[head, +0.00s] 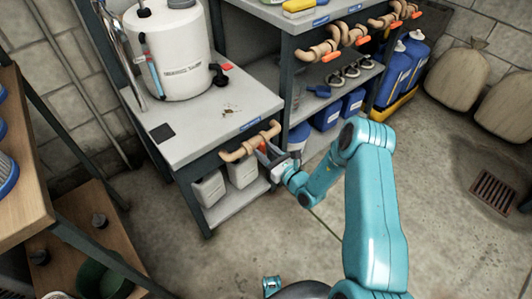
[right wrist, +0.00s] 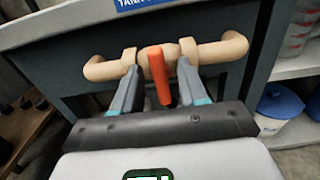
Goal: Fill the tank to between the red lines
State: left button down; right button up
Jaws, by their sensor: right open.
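The white tank (head: 178,52) stands upright on a grey bench. A thin sight tube (head: 155,76) with a blue and a red part runs up its left side; the level is too small to read. Below the bench edge a tan pipe (head: 236,153) carries a valve with an orange lever, under a blue label. My right gripper (head: 268,152) is at this pipe. In the right wrist view the orange lever (right wrist: 159,76) hangs between the two open fingers of my right gripper (right wrist: 158,72), apart from both. My left gripper is out of view.
A black-and-red tap (head: 219,75) sticks out of the tank's right side. More tan pipes with orange levers (head: 340,40) line the shelf behind. Blue jugs (head: 402,66), sacks (head: 457,75) and a floor drain (head: 493,190) stand or lie right. A wooden shelf (head: 40,190) is left.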

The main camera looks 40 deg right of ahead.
grip_shut()
jog(key=shift+a+n, duration=0.15)
jog(key=shift+n, duration=1.55)
grip_release()
jog(key=s+d+p, duration=0.1)
jog(key=s+p, duration=0.1)
jog(key=s, duration=1.4)
jog(key=shift+d+p, duration=0.15)
jog(key=shift+p, duration=0.2)
jog(key=shift+s, duration=0.1)
